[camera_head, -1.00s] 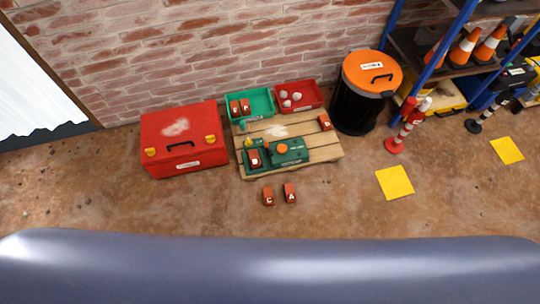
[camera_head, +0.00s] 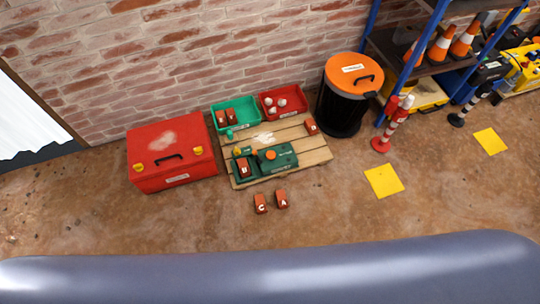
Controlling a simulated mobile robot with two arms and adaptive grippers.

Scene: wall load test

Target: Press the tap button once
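A green device (camera_head: 283,163) lies on a wooden pallet (camera_head: 316,153) on the floor, near the brick wall. A round orange knob (camera_head: 270,154), which looks like the tap button, sits on top of it. A small red-brown block (camera_head: 243,168) with a light letter rests at the device's left end. A small yellow-orange part (camera_head: 237,151) stands at its back left corner. Nothing touches the orange knob. Whether it is pressed in is too small to tell. Neither of my grippers is in view.
A green bin (camera_head: 247,122) with blocks and a red bin (camera_head: 269,113) with pale lumps stand behind. A red chest (camera_head: 172,155) is left, a black drum (camera_head: 343,110) right. Lettered blocks (camera_head: 281,199) lie in front. A yellow floor square (camera_head: 384,181) is right.

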